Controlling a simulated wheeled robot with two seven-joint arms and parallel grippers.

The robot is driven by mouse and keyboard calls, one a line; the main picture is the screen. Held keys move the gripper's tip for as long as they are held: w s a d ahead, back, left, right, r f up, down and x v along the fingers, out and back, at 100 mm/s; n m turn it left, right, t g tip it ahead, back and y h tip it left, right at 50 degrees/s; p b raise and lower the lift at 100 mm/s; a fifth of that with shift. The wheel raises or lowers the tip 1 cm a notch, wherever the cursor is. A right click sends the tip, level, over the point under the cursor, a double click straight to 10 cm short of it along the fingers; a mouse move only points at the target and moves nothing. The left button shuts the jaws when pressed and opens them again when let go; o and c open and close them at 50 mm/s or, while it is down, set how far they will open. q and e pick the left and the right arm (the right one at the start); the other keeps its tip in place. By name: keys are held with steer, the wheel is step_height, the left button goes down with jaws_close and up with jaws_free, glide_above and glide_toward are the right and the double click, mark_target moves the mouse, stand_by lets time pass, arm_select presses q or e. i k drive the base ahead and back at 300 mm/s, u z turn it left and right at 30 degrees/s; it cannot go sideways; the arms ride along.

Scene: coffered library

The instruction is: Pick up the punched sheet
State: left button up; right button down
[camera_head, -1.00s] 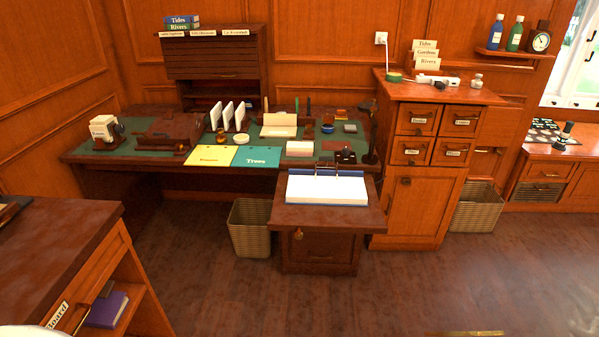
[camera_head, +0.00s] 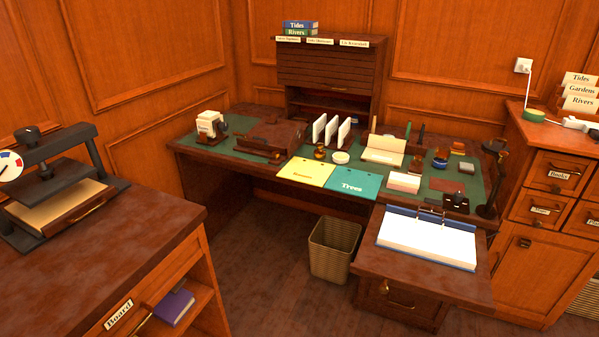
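Neither of my grippers is in view. I cannot tell for certain which paper is the punched sheet. A yellow sheet (camera_head: 305,171) and a teal sheet labelled "Trees" (camera_head: 352,185) lie side by side at the desk's front edge, with small dark marks along their far edges. An open blue ring binder (camera_head: 428,239) with white paper lies on the pull-out stand at the right. A cream sheet or stack (camera_head: 72,201) lies in the dark press (camera_head: 48,177) on the left cabinet. A white card stack (camera_head: 404,182) sits right of the teal sheet.
The left cabinet (camera_head: 150,228) fills the lower left; a purple book (camera_head: 174,307) is on its shelf. A wicker basket (camera_head: 333,250) stands between the desk and the stand (camera_head: 372,263). Open floor (camera_head: 265,260) lies between cabinet and basket. A drawer cabinet (camera_head: 560,200) is at the right.

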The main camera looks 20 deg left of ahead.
mark_target(358, 182)
steer(key=u, duration=0.1)
steer(key=i, duration=1.15)
steer(key=z, duration=0.5)
